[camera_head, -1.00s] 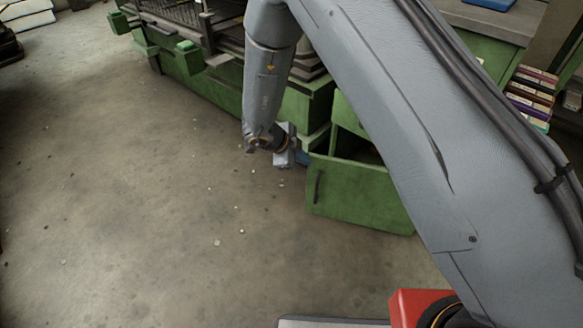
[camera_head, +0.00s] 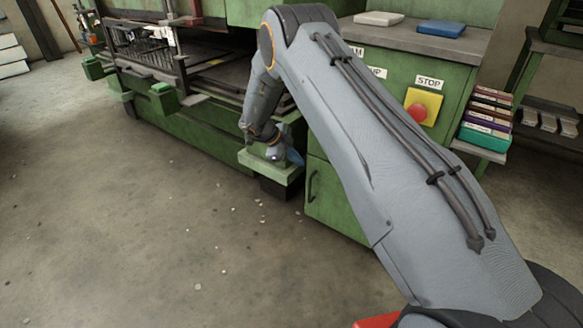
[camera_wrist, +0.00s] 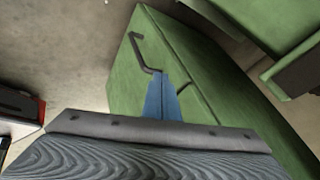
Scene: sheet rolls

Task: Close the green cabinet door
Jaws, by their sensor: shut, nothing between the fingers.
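The green cabinet door (camera_head: 328,205) is below the control panel in the head view, partly behind my arm. Its dark handle (camera_head: 313,186) is near its left edge. The door looks flush or nearly flush with the cabinet front, and no dark interior shows. In the wrist view the door (camera_wrist: 125,80) and its bent handle (camera_wrist: 143,52) are ahead, with a thin seam to their right. My gripper (camera_head: 295,157) is at the door's upper left; its blue fingers (camera_wrist: 161,100) are shut and empty, close in front of the green front. Whether they touch it cannot be told.
A green block-like ledge (camera_head: 270,165) of the machine stands left of my gripper. A red stop button (camera_head: 417,112) is on the cabinet front. Stacked boxes (camera_head: 487,120) are at the right. The concrete floor at left is open, with small bits scattered.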

